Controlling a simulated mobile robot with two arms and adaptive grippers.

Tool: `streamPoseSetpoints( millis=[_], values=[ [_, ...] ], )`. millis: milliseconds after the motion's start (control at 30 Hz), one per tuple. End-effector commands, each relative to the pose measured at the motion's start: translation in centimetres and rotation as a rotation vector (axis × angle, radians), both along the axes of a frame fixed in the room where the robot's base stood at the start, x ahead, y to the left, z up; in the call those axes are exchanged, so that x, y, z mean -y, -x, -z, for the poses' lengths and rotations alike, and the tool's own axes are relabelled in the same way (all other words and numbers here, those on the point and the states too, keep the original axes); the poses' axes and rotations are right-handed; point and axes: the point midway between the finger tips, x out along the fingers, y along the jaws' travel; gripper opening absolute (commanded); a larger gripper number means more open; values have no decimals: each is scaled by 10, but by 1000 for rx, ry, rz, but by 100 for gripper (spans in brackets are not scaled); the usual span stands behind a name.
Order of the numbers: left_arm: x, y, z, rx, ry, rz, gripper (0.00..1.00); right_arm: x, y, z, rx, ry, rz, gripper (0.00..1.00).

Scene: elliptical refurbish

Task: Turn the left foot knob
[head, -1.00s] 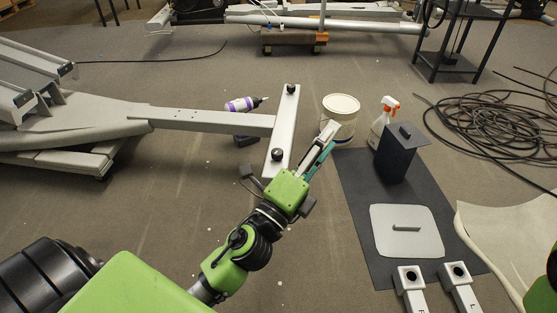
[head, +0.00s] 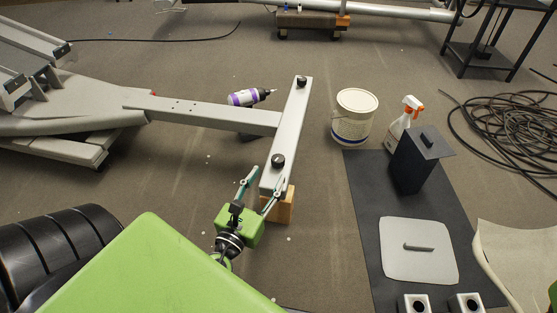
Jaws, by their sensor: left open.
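The grey foot bar (head: 292,122) lies across the end of a long grey beam. A black knob (head: 278,160) stands on its near end and another black knob (head: 302,82) on its far end. I cannot tell from labels which one is the left foot knob. My left gripper (head: 263,182) is open and empty, its two fingers spread and pointing toward the near knob. The fingertips are just short of this knob in the picture, with the right finger beside the bar's near end. My right gripper is not in view.
A wooden block (head: 286,207) stands under the bar's near end. A purple and white drill (head: 248,98) is behind the beam. A white bucket (head: 354,117), spray bottle (head: 402,122) and dark mat (head: 366,190) are to the right.

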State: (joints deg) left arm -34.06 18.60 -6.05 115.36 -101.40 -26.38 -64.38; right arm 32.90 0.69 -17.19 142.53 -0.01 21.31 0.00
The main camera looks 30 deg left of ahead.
Motion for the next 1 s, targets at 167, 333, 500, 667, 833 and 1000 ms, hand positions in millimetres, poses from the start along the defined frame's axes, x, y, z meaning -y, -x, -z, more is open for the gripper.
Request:
streamPoseSetpoints(
  millis=[167,333,500,667,833,1000],
  values=[
    [-7,-36,-1,3,1,-1,43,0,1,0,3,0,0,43],
    [-11,-61,-1,1,2,-1,43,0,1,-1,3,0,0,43],
    [-13,-73,0,-1,2,0,43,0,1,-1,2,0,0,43],
    [-14,-77,0,-1,2,1,43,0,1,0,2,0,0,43],
    [-14,-77,0,-1,2,1,43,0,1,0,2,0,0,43],
    [-14,-77,0,-1,2,1,4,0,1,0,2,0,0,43]
  ],
)
